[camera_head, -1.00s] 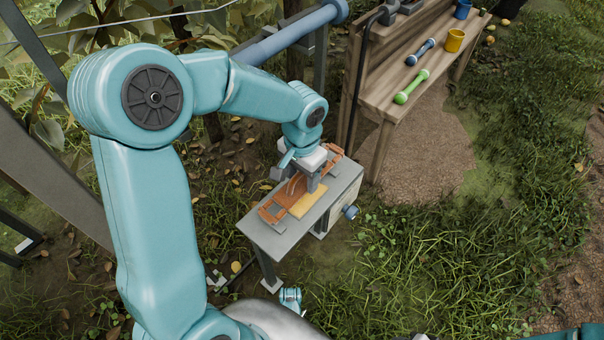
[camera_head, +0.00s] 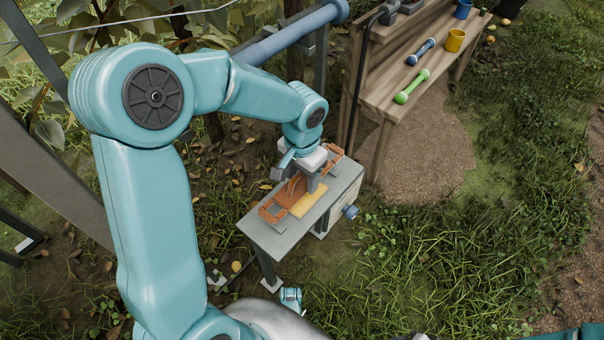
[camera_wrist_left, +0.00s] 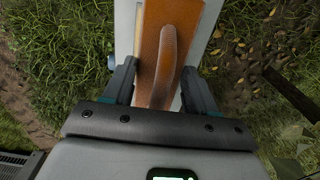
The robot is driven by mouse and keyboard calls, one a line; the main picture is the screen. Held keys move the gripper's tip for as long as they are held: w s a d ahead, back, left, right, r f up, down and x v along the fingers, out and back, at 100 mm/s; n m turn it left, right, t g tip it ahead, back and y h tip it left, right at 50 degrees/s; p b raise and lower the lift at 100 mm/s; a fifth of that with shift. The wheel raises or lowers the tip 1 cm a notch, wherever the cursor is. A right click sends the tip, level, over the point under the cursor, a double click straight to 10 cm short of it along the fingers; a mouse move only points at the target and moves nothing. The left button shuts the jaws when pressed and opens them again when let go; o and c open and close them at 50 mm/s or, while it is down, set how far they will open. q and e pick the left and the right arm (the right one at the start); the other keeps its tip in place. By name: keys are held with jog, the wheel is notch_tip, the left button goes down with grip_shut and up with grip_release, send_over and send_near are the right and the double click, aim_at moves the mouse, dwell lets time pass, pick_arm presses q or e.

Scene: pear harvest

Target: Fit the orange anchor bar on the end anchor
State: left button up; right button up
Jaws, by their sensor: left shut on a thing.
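The orange anchor bar (camera_head: 287,193) is at the small grey table, over or on its top; I cannot tell whether it touches. My left gripper (camera_head: 308,184) points down there and is shut on it. In the left wrist view, the orange bar (camera_wrist_left: 150,62) with its curved raised handle (camera_wrist_left: 167,65) sits between the two fingers (camera_wrist_left: 157,88). Orange framed pieces show at the near-left end (camera_head: 270,211) and far end (camera_head: 335,154) of the table top. I cannot make out which part is the end anchor. My right gripper is not in view.
The grey table (camera_head: 262,232) also bears a flat yellow piece (camera_head: 309,202). A wooden bench (camera_head: 385,95) behind it holds a green dumbbell-shaped tool (camera_head: 412,86), a blue one (camera_head: 420,52) and a yellow cup (camera_head: 454,40). Grass lies open to the right.

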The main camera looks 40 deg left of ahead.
pick_arm(q)
jog(key=shift+f+b, duration=0.8)
jog(key=shift+f, duration=0.3)
jog(key=shift+f+b, duration=0.8)
jog(key=shift+f, duration=0.3)
dwell(1.3)
jog(key=o, duration=1.2)
notch_tip(320, 180, up, 16)
jog(key=p, duration=0.6)
jog(key=shift+r+p, duration=0.2)
jog(key=shift+p, duration=0.2)
